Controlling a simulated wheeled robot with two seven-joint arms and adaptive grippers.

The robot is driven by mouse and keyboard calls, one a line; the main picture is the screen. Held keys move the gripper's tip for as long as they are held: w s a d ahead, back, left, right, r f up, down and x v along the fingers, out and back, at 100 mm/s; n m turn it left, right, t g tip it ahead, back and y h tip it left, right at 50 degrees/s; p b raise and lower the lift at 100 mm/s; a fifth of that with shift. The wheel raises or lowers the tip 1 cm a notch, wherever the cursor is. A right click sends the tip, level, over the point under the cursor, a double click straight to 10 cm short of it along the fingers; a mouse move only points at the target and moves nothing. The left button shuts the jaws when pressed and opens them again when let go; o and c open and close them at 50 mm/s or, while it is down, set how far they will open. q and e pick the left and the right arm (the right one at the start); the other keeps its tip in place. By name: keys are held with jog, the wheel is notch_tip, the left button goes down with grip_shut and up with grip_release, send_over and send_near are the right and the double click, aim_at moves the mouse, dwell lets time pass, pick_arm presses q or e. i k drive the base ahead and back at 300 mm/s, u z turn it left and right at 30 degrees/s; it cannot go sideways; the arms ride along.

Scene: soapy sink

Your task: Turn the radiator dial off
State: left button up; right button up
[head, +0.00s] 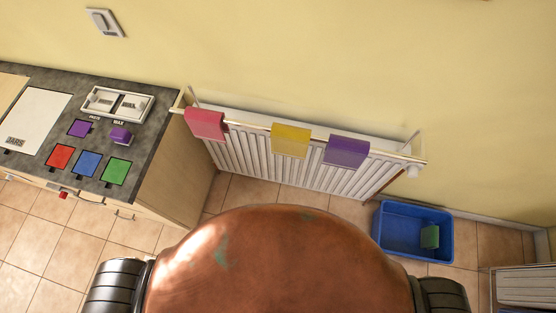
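The white radiator (262,160) stands against the yellow wall, right of the counter. A small white knob, which looks like the radiator dial (412,171), sits at its right end near the top corner. Its markings and setting are too small to read. Neither of my grippers is in view. Nothing of mine touches the radiator or the dial.
A pink cloth (206,124), a yellow cloth (290,140) and a purple cloth (347,151) hang over the radiator's front rail. A blue bin (400,240) with a green item (430,237) stands on the floor below the dial. The counter (153,150) is at left.

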aim_at(412, 171)
jog(key=z, duration=1.55)
